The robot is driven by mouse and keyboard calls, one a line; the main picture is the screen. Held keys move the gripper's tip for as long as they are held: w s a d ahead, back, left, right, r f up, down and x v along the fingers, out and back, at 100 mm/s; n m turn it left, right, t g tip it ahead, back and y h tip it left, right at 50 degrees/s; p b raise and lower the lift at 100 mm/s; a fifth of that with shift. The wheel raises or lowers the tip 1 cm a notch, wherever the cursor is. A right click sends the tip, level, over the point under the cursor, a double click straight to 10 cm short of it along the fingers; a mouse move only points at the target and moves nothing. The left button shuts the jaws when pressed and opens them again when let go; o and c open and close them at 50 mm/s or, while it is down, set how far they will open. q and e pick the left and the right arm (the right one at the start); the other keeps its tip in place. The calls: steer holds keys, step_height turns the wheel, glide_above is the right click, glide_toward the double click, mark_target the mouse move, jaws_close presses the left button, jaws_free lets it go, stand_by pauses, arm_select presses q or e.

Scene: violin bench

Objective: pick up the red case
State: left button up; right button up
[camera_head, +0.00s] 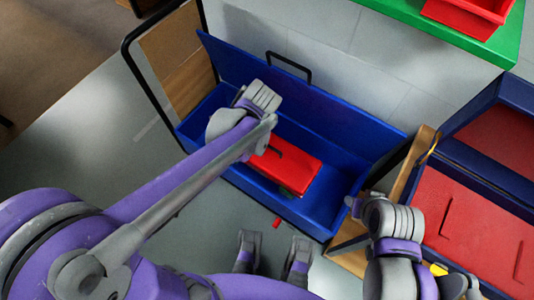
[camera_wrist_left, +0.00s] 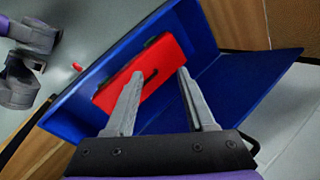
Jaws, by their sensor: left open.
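The red case (camera_head: 298,168) lies in the blue open box (camera_head: 335,205), with a dark handle on its top. My left arm covers part of it in the head view. The case also shows whole or nearly so in the left wrist view (camera_wrist_left: 165,68), with green bits at its edge. My left gripper (camera_wrist_left: 160,74) is open and empty. In the wrist view its two fingertips appear in front of the case, one toward each end; I cannot tell the gap. My right wrist shows at the lower right of the head view, but its gripper jaws are hidden.
A second blue box with a red interior (camera_head: 470,215) stands at the right. A wooden board (camera_head: 172,57) is at the back left, and another (camera_head: 410,185) is between the boxes. A red tray (camera_head: 465,12) rests on a green surface (camera_head: 475,40). A small red piece (camera_head: 277,223) lies on the floor.

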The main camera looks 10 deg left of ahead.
arm_select(q)
steer(key=w+d+f+m+y+b, duration=0.2)
steer(key=w+d+f+m+b, duration=0.15)
steer(key=w+f, duration=0.45)
steer(key=m+t+y+b, duration=0.1)
steer(key=m+y+b, duration=0.6)
steer(key=m+b, duration=0.3)
glide_toward(268, 145)
steer(key=shift+s, duration=0.6)
steer(key=shift+f, duration=0.2)
steer(key=b+x, duration=0.1)
steer(key=x, duration=0.3)
steer(key=shift+w+a+f, duration=0.15)
steer(key=shift+a+f, duration=0.05)
steer(key=shift+a, duration=0.1)
steer(key=b+x, duration=0.1)
steer(key=x, duration=0.2)
steer(key=w+b+x, duration=0.1)
steer(key=x, duration=0.1)
steer(key=shift+w+a+f, duration=0.1)
steer(key=shift+a+f, duration=0.1)
steer(key=shift+f, duration=0.05)
jaws_close()
arm_select(e)
step_height(268, 145, down, 19)
steer(key=w, duration=0.1)
steer(key=shift+w+g, duration=0.3)
steer(key=shift+w, duration=0.1)
arm_select(q)
steer(key=shift+r, duration=0.1)
